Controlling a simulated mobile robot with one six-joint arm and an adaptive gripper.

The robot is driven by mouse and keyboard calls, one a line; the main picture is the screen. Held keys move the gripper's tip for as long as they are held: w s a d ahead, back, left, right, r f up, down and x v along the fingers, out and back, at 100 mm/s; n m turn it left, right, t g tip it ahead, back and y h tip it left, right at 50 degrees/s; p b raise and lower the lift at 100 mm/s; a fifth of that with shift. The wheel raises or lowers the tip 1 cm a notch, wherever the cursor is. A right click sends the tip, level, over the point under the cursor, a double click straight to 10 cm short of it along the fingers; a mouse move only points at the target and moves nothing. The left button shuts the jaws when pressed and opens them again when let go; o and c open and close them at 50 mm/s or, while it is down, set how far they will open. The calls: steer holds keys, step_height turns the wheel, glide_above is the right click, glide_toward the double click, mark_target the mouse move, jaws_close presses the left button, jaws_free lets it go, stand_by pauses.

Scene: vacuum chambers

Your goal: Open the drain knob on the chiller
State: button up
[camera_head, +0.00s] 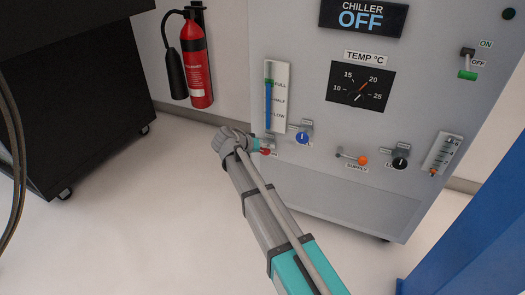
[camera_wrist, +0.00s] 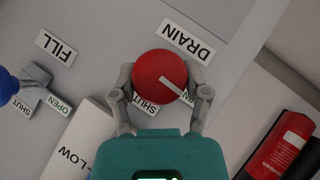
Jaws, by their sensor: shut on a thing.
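The chiller (camera_head: 345,205) is a grey panel whose display reads OFF. Its red round drain knob (camera_wrist: 160,77) sits under the DRAIN label in the wrist view, where the labels appear upside down. A white line on the knob points to the lower right, toward the partly hidden OPEN label (camera_wrist: 187,98). The SHUT label (camera_wrist: 147,106) shows at the knob's lower left. My gripper (camera_wrist: 160,85) is shut on the knob, one finger on each side.
The blue fill knob (camera_head: 302,137) is just right of the drain knob, below the level gauge (camera_head: 276,97). Orange supply (camera_head: 361,160) and black (camera_head: 399,162) knobs are farther right. A fire extinguisher (camera_head: 196,65) hangs to the left.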

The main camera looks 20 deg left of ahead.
steer(key=shift+a, duration=0.1)
stand_by(0.3)
steer(key=o, duration=1.2)
steer(key=shift+c, duration=0.2)
steer(key=shift+s, duration=0.2)
